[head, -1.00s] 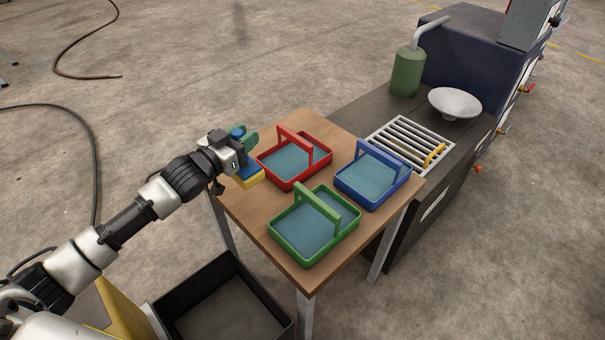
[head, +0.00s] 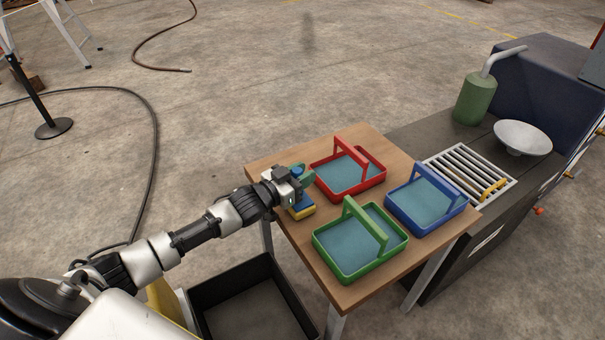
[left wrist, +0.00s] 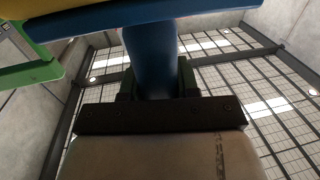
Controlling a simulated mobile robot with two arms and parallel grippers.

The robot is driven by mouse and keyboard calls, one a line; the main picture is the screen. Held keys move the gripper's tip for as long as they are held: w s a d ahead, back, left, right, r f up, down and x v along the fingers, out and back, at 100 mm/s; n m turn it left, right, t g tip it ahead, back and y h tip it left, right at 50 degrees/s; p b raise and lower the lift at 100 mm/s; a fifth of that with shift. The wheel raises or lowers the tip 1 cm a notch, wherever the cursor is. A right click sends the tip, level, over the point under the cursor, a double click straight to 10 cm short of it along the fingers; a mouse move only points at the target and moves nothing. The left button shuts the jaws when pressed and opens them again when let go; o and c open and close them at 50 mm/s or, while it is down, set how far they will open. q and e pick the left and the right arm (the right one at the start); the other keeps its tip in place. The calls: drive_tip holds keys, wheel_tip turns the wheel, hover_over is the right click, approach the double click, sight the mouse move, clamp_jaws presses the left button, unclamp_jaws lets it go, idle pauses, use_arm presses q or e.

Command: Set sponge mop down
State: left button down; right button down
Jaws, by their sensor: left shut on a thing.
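The sponge mop (head: 301,210) has a blue body over a yellow sponge and a blue upright handle. My left gripper (head: 296,177) is shut on its handle. The mop is over the left part of the wooden table, left of the red and green baskets. In the left wrist view the blue handle (left wrist: 152,60) stands between the green finger pads, with the blue and yellow head at the top edge. I cannot tell whether the sponge touches the table. My right gripper is not in view.
On the table (head: 375,292) stand a red basket (head: 348,190), a green basket (head: 350,272) and a blue basket (head: 428,215), all with raised handles. A black open bin (head: 262,265) is below at the left. A dark counter with a rack (head: 468,172) adjoins at the right.

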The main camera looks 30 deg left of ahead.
use_arm(q)
drive_tip(key=c, duration=1.3)
unclamp_jaws()
drive_tip(key=shift+f, duration=0.2)
drive_tip(key=o, duration=0.5)
drive_tip(key=shift+r, duration=0.1)
